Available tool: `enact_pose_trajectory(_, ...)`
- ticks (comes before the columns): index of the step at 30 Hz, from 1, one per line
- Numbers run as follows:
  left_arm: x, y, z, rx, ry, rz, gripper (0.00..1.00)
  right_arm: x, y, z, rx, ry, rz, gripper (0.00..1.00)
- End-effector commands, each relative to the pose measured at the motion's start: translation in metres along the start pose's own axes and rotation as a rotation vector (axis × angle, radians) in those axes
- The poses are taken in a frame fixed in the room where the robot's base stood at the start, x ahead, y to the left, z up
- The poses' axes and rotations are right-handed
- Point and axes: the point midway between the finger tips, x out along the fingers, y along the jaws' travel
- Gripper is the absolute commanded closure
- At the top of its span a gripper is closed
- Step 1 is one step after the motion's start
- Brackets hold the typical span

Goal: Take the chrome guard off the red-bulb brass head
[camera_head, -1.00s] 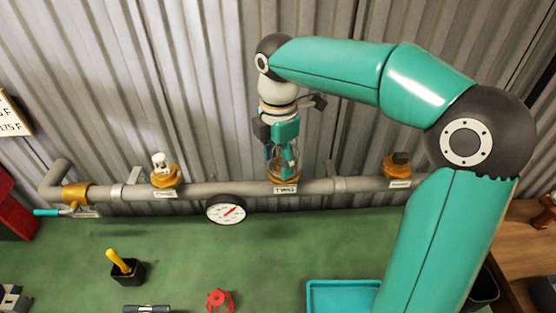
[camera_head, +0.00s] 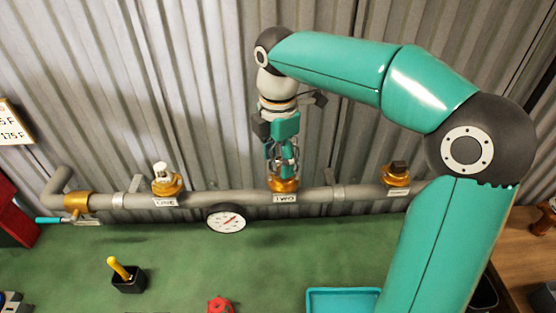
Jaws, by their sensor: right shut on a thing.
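The brass head (camera_head: 284,185) at the plate "TWO" stands upright on the grey pipe (camera_head: 240,198). My right gripper (camera_head: 282,160) points down right over this head, its teal fingers shut on the chrome guard (camera_head: 283,169). The fingers hide much of the guard and of the bulb, whose colour I cannot make out. I cannot tell whether the guard still touches the head. Another brass head (camera_head: 166,187) at the plate "ONE" has a white top. A third brass head (camera_head: 397,180) to the right has a dark top. My left gripper is out of view.
A round gauge (camera_head: 226,219) sits on the pipe. A lever valve (camera_head: 77,202) is at far left. A black cup (camera_head: 129,283) with a yellow handle, a red part (camera_head: 219,305) and a teal tray (camera_head: 343,291) are on the green surface. Much of that surface is clear.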

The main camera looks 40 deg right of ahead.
Motion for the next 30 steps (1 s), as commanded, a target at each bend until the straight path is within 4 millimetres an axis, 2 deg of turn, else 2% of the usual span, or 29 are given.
enact_pose_trajectory(30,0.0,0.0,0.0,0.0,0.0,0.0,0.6,-0.031,0.0,0.0,-0.001,0.0,0.001,0.97)
